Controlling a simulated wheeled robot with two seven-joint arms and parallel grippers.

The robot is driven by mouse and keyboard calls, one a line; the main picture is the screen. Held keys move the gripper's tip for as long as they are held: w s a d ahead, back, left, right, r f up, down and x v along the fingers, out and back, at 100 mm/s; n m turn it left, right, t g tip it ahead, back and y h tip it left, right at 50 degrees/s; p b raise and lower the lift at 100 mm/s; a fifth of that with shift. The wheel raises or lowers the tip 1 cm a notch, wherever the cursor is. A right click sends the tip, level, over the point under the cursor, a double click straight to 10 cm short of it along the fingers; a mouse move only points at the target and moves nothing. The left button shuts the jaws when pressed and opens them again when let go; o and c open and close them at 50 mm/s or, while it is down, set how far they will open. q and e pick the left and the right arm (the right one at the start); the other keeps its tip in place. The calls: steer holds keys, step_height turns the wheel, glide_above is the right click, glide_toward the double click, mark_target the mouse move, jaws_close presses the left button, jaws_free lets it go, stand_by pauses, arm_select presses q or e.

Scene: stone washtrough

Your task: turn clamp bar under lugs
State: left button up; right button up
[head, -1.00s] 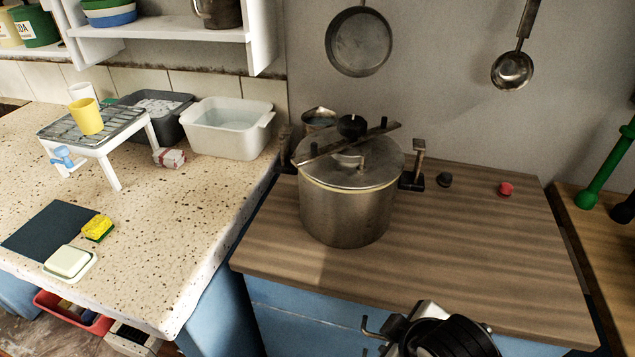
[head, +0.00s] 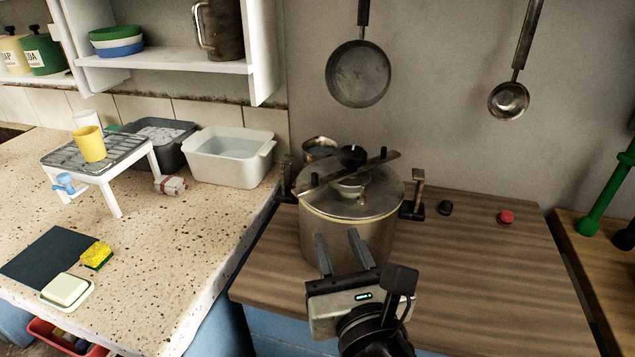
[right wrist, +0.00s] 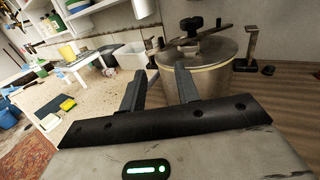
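A steel pot (head: 345,238) with a lid (head: 360,200) stands on the wooden worktop; it also shows in the right wrist view (right wrist: 205,80). A flat clamp bar (head: 372,167) with a black knob (head: 351,156) lies across the lid, slanting up to the right, with an upright pin near each end. One lug (head: 416,193) stands right of the pot, another (head: 286,176) at its left; the bar's ends look clear of both. My right gripper (head: 339,243) is open and empty, its fingers pointing at the pot's front below the lid. My left gripper is not in view.
A black knob (head: 445,208) and a red knob (head: 506,217) sit right of the pot. A small metal vessel (head: 319,148) stands behind it. A pan (head: 358,75) and ladle (head: 509,100) hang above. The worktop's right part (head: 480,270) is mostly clear.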

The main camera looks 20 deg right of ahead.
mark_target(316, 178)
steer(key=w, duration=0.5)
steer(key=w+d, duration=0.1)
steer(key=w, duration=0.3)
steer(key=w+p, duration=0.1)
steer(key=w, duration=0.4)
steer(key=shift+w+d, duration=0.35)
steer(key=shift+d, duration=0.05)
steer(key=shift+c, duration=0.3)
jaws_close()
